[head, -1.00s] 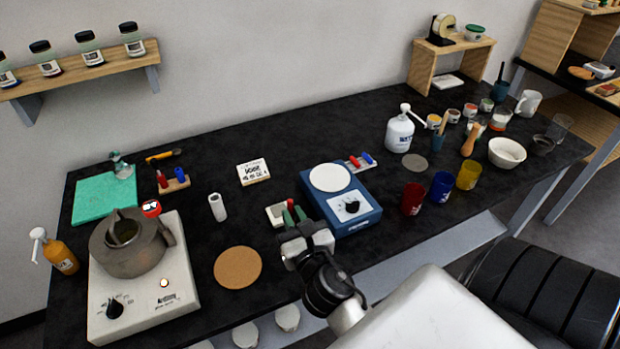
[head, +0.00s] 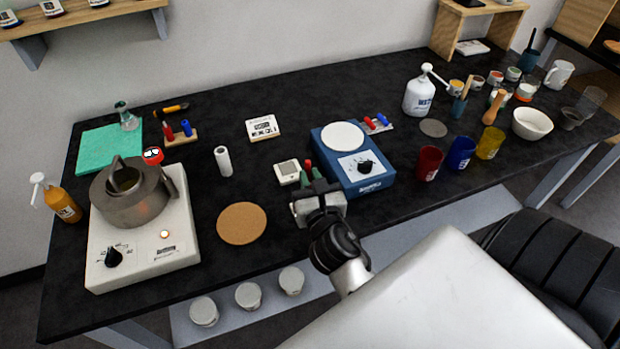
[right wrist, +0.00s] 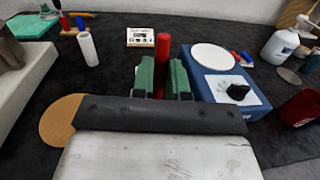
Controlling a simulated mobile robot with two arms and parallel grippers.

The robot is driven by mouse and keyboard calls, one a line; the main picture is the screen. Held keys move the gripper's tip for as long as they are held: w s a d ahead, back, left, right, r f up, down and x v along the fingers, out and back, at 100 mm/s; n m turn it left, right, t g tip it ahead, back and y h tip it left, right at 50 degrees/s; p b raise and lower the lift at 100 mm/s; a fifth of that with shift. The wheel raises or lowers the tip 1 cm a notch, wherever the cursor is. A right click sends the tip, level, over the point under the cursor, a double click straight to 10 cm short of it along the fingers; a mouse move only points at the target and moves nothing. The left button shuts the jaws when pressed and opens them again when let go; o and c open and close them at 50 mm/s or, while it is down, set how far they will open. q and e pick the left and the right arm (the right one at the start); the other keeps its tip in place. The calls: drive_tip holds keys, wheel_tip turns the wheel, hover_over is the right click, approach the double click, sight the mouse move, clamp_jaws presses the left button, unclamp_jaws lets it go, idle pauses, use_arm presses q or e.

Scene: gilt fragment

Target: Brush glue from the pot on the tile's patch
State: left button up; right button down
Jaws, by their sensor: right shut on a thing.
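My right gripper (head: 308,176) is shut on a slim red upright thing (right wrist: 162,62), held between its green fingers above the bench, left of the blue stirrer. The lower end of the red thing is hidden, so I cannot tell whether it is a brush. A grey metal pot (head: 132,192) stands on the white hot plate at the left. A small white square piece (head: 287,172) with a greyish middle lies just left of my right gripper. A white square with black marks (head: 263,128) lies farther back. I cannot tell which one is the tile. My left gripper is not in view.
The blue stirrer (head: 376,182) with a white round top stands close right of my right gripper. Coloured cups (head: 429,163) stand at the right.

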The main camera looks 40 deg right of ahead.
idle(0.3)
drive_tip(key=shift+f+b, duration=0.8)
drive_tip(key=shift+f, duration=0.2)
drive_tip(key=shift+w, duration=0.1)
idle(0.3)
